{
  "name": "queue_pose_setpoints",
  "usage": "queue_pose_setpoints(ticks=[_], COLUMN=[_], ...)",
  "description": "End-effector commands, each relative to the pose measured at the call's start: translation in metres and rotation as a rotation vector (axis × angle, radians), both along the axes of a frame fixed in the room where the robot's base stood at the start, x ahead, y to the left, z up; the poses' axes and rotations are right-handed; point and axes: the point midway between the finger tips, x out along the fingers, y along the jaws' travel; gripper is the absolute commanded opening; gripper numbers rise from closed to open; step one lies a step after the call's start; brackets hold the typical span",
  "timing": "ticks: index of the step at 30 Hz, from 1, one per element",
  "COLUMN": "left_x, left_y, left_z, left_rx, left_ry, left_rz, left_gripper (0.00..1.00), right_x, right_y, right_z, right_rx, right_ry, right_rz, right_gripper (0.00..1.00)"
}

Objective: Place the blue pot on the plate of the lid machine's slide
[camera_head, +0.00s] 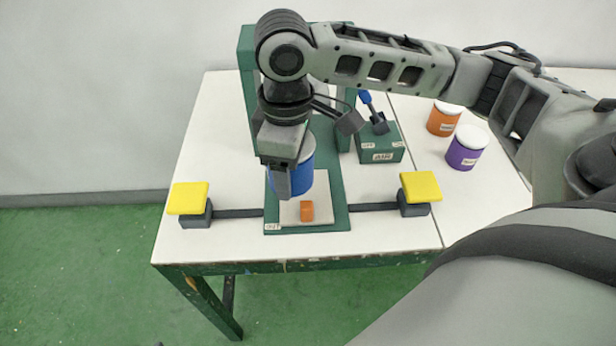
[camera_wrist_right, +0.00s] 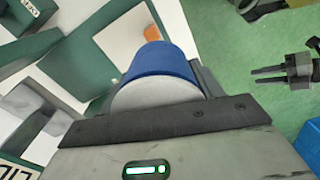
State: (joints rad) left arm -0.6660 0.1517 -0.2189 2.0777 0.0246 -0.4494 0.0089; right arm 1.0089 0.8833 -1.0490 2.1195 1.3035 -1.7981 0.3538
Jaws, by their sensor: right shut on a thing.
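My right gripper (camera_head: 292,178) is shut on the blue pot (camera_head: 306,176), which has a pale top. It holds the pot over the far part of the slide's pale plate (camera_head: 288,217). In the right wrist view the blue pot (camera_wrist_right: 158,62) hides part of the plate (camera_wrist_right: 117,45); I cannot tell whether they touch. The lid machine (camera_head: 247,62) is a green frame behind my gripper, partly hidden by my arm. A dark two-pronged shape, apparently my left gripper (camera_wrist_right: 264,75), shows at the right of the wrist view; its opening is unclear.
An orange block (camera_head: 307,211) stands at the plate's front. Yellow pads (camera_head: 187,198) (camera_head: 421,187) on dark blocks flank the slide. A green box with a blue-tipped lever (camera_head: 381,145) stands right of the machine. Orange (camera_head: 443,120) and purple (camera_head: 466,149) pots stand farther right.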

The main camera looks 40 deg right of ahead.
Motion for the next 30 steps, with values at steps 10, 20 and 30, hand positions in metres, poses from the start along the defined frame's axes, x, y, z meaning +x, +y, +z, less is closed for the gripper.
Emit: queue_pose_setpoints(ticks=[10,20,30], left_x=[-0.004,-0.001,-0.001], left_y=[0.0,0.0,0.001], left_z=[-0.001,0.001,-0.001], left_rx=[0.005,0.007,0.009], left_ry=[0.012,0.007,0.008], left_rz=[0.0,0.0,0.001], left_gripper=[0.36,0.36,0.36], right_x=[-0.042,-0.078,-0.08], right_y=[-0.015,-0.023,-0.028], right_z=[0.006,0.011,0.007], right_rx=[-0.007,-0.012,-0.01], right_ry=[-0.008,-0.006,-0.003], right_rz=[1.125,2.085,2.42], right_gripper=[0.3,0.3,0.3])
